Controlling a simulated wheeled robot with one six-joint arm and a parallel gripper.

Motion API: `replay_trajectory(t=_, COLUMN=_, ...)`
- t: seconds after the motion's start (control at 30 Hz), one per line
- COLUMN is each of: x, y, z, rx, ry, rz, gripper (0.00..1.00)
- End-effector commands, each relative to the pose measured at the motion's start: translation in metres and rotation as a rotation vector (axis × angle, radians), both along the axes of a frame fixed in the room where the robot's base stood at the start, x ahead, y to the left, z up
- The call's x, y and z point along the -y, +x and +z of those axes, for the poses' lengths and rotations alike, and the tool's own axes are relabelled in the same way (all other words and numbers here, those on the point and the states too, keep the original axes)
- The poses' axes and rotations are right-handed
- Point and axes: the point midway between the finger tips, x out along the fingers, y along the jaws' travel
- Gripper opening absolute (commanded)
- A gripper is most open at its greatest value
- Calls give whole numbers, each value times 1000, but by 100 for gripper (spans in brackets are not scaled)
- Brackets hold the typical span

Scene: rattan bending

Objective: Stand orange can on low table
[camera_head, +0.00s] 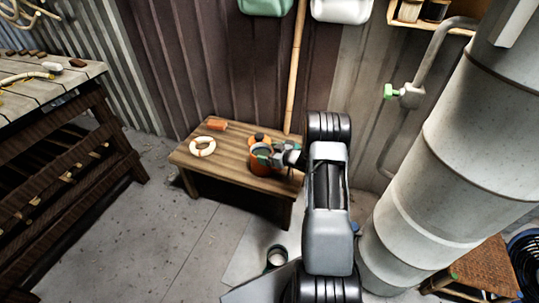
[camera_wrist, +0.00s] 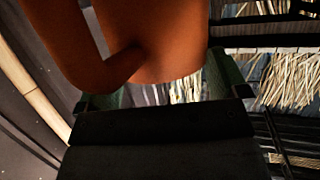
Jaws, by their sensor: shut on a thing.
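The orange can (camera_head: 260,166) is upright at the right part of the low wooden table (camera_head: 225,165). I cannot tell whether its base touches the tabletop. My gripper (camera_head: 270,156) reaches in from the right and is shut on the can's side. In the wrist view the can (camera_wrist: 160,40) fills the upper left, with a curved orange part joining its body. The gripper's green fingers (camera_wrist: 162,86) lie on either side of it there. The can's base is out of the wrist view.
A cream ring (camera_head: 202,146) and a small orange-red block (camera_head: 217,125) lie on the table's left part. A bamboo pole (camera_head: 296,65) leans behind the table. A large grey duct (camera_head: 440,165) stands at the right. A slatted workbench (camera_head: 60,85) stands at the left.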

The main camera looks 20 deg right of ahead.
Motion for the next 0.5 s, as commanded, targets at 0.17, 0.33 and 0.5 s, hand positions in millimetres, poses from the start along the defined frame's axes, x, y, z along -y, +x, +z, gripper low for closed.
replay_trajectory(t=0.17, x=0, y=1, z=4, rx=7, ry=-1, rz=0, gripper=19)
replay_trajectory(t=0.33, x=0, y=1, z=0, rx=6, ry=0, rz=0, gripper=19)
replay_trajectory(t=0.5, x=0, y=0, z=-2, rx=1, ry=0, rz=0, gripper=100)
